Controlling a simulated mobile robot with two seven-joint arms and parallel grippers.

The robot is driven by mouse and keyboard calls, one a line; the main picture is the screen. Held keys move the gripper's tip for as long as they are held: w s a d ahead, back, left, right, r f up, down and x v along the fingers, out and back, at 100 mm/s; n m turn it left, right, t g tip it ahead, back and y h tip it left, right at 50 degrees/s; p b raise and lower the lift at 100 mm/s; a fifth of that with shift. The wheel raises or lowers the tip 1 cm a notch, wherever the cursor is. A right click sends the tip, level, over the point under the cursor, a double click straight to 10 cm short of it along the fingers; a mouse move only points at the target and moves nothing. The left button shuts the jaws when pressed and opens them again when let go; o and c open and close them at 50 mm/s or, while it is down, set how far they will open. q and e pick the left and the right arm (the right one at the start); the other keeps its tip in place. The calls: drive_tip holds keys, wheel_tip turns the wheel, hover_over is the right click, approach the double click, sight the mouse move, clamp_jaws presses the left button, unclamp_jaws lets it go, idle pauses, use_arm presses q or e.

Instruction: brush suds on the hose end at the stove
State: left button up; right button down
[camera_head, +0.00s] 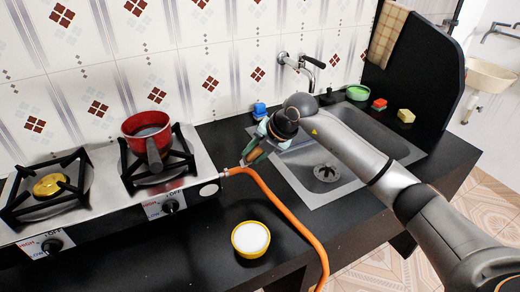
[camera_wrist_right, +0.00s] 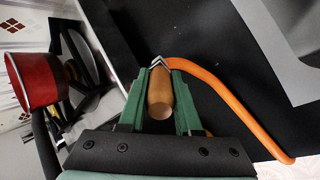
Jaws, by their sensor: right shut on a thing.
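The orange hose (camera_head: 278,205) runs from its end (camera_head: 228,171) at the stove's right side, over the counter and down past the front edge. My right gripper (camera_head: 251,156) is just right of that end. In the right wrist view, its green fingers (camera_wrist_right: 158,98) are shut on a brush with a wooden handle (camera_wrist_right: 160,97). The brush's far tip lies at or very near the hose end (camera_wrist_right: 170,63); I cannot tell whether they touch, and the bristles are not clear. A yellow bowl of white suds (camera_head: 251,252) stands on the counter. My left gripper is not in view.
The stove (camera_head: 120,205) bears a red pan (camera_head: 147,130), also in the wrist view (camera_wrist_right: 32,82). A sink (camera_head: 322,200) with a tap (camera_head: 300,63) lies right, under my right arm. Blue, green, red and yellow items stand around it. Black counter around the bowl is clear.

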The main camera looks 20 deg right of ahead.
drive_tip(key=a, duration=0.3)
drive_tip(key=shift+a+p, duration=0.35)
drive_tip(key=shift+s+r+p, duration=0.1)
drive_tip(key=shift+r+p, duration=2.15)
drive_tip(key=shift+r, duration=0.7)
wheel_tip(320, 180, up, 3)
drive_tip(key=shift+p, duration=1.1)
